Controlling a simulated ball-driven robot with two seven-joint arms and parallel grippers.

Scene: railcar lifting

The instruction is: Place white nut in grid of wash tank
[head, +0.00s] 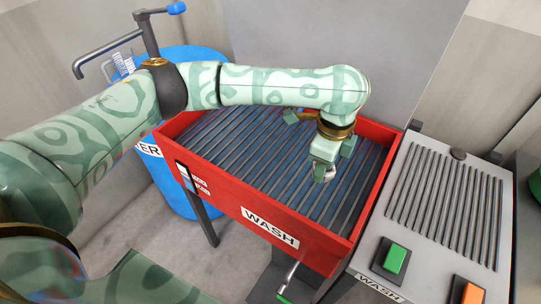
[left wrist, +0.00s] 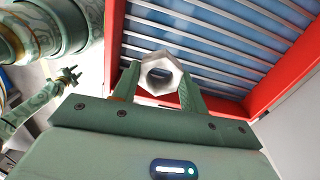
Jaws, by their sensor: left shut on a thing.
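My left gripper (head: 325,171) reaches over the red wash tank (head: 227,192) and points down above its grid (head: 262,150). It is shut on the white nut (left wrist: 160,57), a hexagonal ring held between the fingertips in the left wrist view. In the head view the nut (head: 329,175) is a small pale piece under the gripper, partly hidden by the fingers. The grid is a row of parallel grey bars with blue below. I cannot tell the exact gap between nut and bars. My right gripper seems to show small at the left of the left wrist view (left wrist: 68,77), its state unclear.
A grey panel (head: 447,160) with slats, a green button (head: 394,258) and an orange button (head: 468,291) stands right of the tank. A blue barrel (head: 180,185) with a tap stands behind left. The tank's red walls surround the grid, which looks otherwise clear.

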